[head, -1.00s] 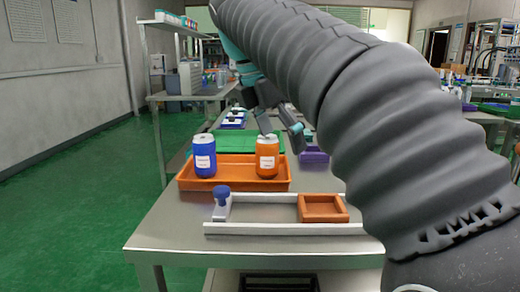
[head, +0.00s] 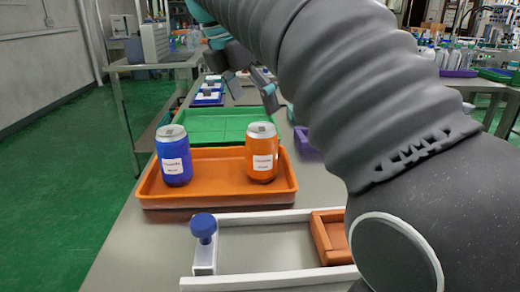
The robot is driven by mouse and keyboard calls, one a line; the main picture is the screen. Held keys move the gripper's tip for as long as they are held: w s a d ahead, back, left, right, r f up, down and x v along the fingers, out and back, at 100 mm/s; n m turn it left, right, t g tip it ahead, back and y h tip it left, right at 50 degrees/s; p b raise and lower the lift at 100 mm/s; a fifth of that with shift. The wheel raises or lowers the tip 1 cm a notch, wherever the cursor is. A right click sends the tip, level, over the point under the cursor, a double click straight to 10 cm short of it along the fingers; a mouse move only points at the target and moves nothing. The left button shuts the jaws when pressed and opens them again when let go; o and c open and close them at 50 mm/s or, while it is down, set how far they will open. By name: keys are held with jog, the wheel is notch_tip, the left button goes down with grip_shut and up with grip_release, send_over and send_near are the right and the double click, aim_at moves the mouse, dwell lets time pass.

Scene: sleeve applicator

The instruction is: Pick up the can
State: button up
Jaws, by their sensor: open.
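Two cans stand upright in an orange tray (head: 215,190) on the table. The blue can (head: 173,158) is at the left and the orange can (head: 262,155) at the right, each with a white label. My gripper (head: 253,102) is open and empty. It is in the picture above and behind the orange can, with its fingers pointing down over the far part of the table. My arm covers the right side of the view.
A green tray (head: 213,126) lies behind the orange one. A purple bin (head: 306,140) is to its right, partly hidden by my arm. In front is a white rail fixture (head: 262,217) with a blue knob (head: 203,226) and an orange-brown block (head: 328,236). Bare table lies inside the fixture.

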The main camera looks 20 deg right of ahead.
aim_at(263, 127)
jog(key=b+x, duration=0.1)
jog(key=x, duration=0.5)
jog(key=shift+a+b+x, duration=0.2)
jog(key=shift+b+x, duration=0.2)
jog(key=shift+x, duration=0.95)
jog(key=shift+a+b+x, duration=0.25)
jog(key=shift+b+x, duration=0.1)
jog(key=shift+x, duration=1)
jog(key=shift+f, duration=0.15)
jog(key=c, duration=1.4)
jog(key=shift+c, duration=1)
